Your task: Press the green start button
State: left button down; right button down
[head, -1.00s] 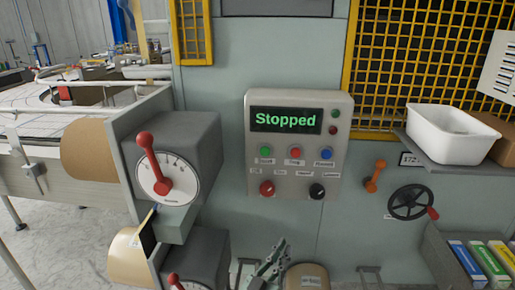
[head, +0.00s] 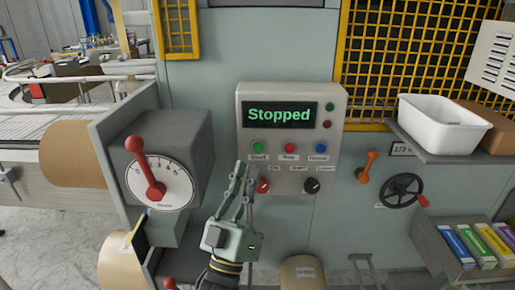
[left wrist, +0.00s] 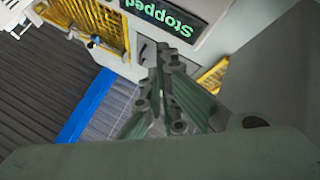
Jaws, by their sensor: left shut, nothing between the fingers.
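The green start button (head: 258,147) is at the upper left of the button row on the grey control panel (head: 243,130). The panel's display (head: 279,115) reads "Stopped" in green and also shows in the left wrist view (left wrist: 165,15). My left gripper (head: 242,170) is shut and empty. Its fingertips point up, a little below and left of the green button in the head view. I cannot tell how far they are from the panel. In the left wrist view the fingers (left wrist: 160,60) show, but the button is not visible. My right gripper is not in view.
A red button (head: 291,147) and a blue one (head: 321,148) sit right of the green one. A red knob (head: 263,186) and a black knob (head: 312,185) are below. A grey dial box with a red lever (head: 149,170) juts out at left.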

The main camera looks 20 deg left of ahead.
aim_at(258, 147)
pick_arm(q)
jog(key=shift+w, duration=0.15)
jog(key=shift+w+a+b, duration=0.35)
jog(key=shift+w+a, duration=0.05)
jog(key=shift+w, duration=1)
jog(key=shift+w+a+b, duration=0.35)
jog(key=shift+w+a, duration=0.1)
jog(key=shift+w, duration=0.9)
jog(key=shift+w+a+b, duration=0.35)
jog(key=shift+w+a, duration=0.05)
jog(key=shift+w, duration=1)
jog(key=shift+w, duration=0.1)
jog(key=shift+w+a, duration=0.15)
jog(key=shift+w, duration=0.15)
jog(key=shift+w+a+b, duration=0.1)
jog(key=shift+w+b, duration=0.2)
jog(key=shift+w, duration=0.1)
jog(key=shift+s, duration=0.1)
jog(key=shift+s+d+p, duration=0.25)
jog(key=shift+s+p, duration=0.05)
jog(key=shift+s, duration=0.45)
